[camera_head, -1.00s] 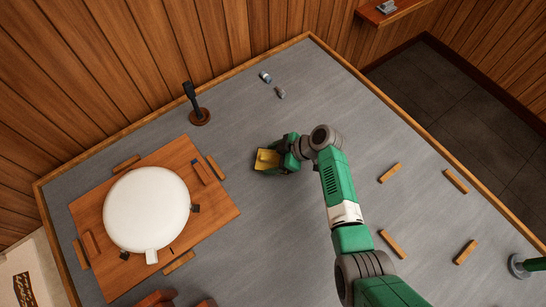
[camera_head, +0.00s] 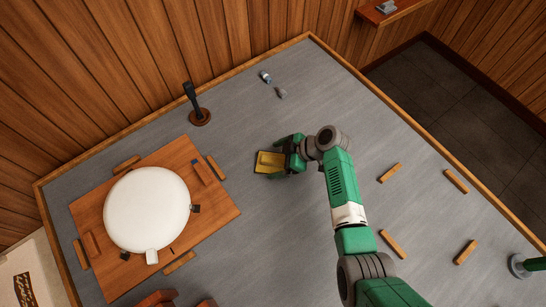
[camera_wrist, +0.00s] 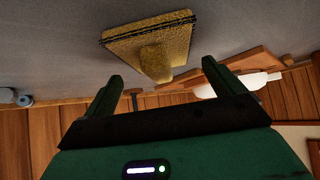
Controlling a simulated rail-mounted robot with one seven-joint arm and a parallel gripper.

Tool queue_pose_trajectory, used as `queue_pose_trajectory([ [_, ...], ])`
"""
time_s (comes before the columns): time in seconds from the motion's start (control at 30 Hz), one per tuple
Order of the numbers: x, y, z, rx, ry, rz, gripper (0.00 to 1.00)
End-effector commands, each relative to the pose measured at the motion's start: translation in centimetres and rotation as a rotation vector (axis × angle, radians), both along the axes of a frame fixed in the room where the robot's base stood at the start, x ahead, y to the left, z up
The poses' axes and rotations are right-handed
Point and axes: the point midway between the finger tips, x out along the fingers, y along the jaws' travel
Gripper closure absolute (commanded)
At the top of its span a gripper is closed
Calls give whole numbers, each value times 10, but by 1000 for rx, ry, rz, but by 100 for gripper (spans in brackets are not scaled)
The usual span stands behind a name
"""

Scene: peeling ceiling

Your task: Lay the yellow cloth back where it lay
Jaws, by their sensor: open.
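The yellow cloth (camera_head: 268,163) lies on the grey surface right of the wooden board in the head view. In the wrist view the cloth (camera_wrist: 132,28) shows dark-stitched edges and a raised lump in its middle. My gripper (camera_head: 282,158) is beside the cloth's right edge in the head view. In the wrist view my gripper's two green fingers (camera_wrist: 162,74) stand wide apart with a clear gap between their tips and the lump. My gripper is open and empty.
A wooden board (camera_head: 222,213) with a round white object (camera_head: 147,208) lies at the left. A dark upright handle on a round base (camera_head: 199,116) stands behind it. Small wooden bars (camera_head: 390,173) lie at the right. Grey surface around the cloth is clear.

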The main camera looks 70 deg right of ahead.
Motion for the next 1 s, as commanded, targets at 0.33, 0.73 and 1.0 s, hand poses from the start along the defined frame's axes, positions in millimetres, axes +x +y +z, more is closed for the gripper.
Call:
queue_pose_trajectory([
  [0.33,-57,-13,59,-1,0,-4,7],
  [0.73,-68,-15,69,0,0,0,7],
  [1.0,-59,-16,75,-16,5,-3,7],
])
